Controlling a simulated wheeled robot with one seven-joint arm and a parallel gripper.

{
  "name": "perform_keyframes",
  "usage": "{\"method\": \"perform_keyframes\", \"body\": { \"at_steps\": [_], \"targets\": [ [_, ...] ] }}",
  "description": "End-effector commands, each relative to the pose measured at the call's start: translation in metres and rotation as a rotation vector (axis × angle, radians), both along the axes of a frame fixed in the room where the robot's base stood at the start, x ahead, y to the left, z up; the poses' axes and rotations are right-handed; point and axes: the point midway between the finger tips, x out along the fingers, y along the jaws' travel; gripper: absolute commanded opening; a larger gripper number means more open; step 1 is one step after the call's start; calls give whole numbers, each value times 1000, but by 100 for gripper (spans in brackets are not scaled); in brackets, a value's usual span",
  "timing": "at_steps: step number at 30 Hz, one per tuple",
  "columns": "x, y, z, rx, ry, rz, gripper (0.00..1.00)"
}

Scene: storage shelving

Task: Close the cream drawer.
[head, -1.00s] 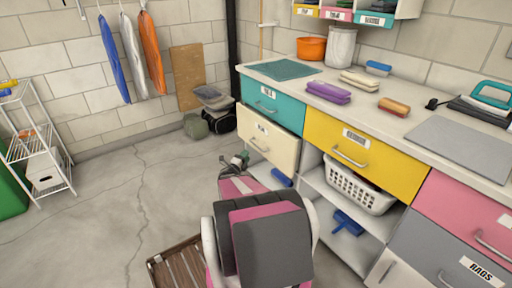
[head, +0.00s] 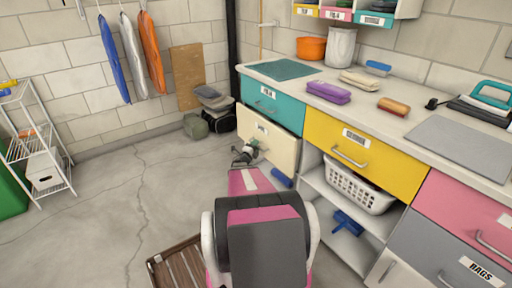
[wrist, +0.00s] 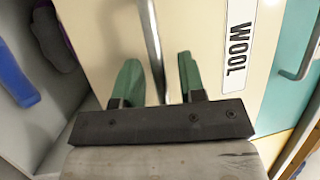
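The cream drawer (head: 282,150) sits below the teal drawer in the counter in the head view, and its front stands out a little from the fronts around it. In the wrist view its cream front (wrist: 100,45) fills the middle, with a "WOOL" label (wrist: 238,45) and a metal bar handle (wrist: 153,50). My gripper (head: 246,152) is at the drawer front in the head view. In the wrist view my gripper (wrist: 159,78) has its two green fingers apart, one on each side of the handle, with gaps showing.
The teal drawer (head: 272,105) is above and the yellow drawer (head: 365,155) is to the right. A white basket (head: 358,190) and blue brushes are on open shelves below. A wooden pallet (head: 180,268) lies by my base.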

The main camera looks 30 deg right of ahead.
Motion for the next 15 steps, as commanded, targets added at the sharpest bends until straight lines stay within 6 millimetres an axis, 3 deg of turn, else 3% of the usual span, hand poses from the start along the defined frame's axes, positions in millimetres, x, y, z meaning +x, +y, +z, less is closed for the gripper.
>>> {"method": "perform_keyframes", "body": {
  "at_steps": [8,12,15],
  "targets": [
    [0,-2,0,0,0,0,37],
    [0,-1,0,0,0,0,0],
    [0,-1,0,0,0,0,0]
  ]
}}
